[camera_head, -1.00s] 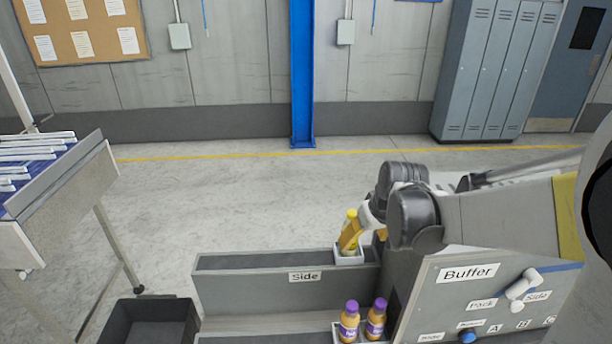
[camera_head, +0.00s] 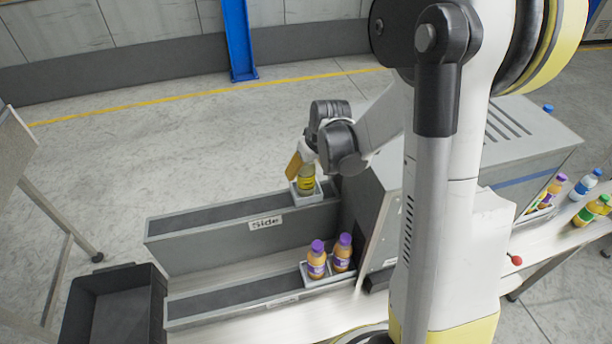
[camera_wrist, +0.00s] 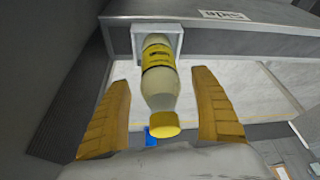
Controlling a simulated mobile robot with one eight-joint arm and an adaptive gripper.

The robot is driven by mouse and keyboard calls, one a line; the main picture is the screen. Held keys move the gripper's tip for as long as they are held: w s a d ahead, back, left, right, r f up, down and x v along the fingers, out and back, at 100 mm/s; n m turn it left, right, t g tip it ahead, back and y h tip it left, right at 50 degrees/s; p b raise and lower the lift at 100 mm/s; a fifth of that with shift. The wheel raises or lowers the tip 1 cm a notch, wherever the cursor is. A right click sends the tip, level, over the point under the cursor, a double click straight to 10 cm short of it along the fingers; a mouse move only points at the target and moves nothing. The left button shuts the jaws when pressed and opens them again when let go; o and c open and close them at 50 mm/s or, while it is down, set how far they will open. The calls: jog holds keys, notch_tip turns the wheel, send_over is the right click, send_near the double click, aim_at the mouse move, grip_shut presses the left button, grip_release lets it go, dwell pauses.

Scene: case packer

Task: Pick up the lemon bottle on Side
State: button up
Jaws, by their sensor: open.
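The lemon bottle (camera_wrist: 160,80) has a yellow cap and a yellow label. It stands in a small white holder (camera_wrist: 140,31) at the end of the Side conveyor, and it also shows in the head view (camera_head: 306,184). My gripper (camera_wrist: 164,118) is open, with one tan finger on each side of the bottle in the wrist view. A gap shows between each finger and the bottle. In the head view my gripper (camera_head: 300,168) is at the bottle, and its wrist hides the bottle's top.
The Side conveyor (camera_head: 230,217) runs left from the holder. A grey machine housing (camera_head: 372,215) is close on the right. A black bin (camera_head: 112,310) stands at the lower left.

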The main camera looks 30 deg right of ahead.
jog(key=shift+x, duration=0.85)
jog(key=shift+r, duration=0.1)
jog(key=c, duration=1.5)
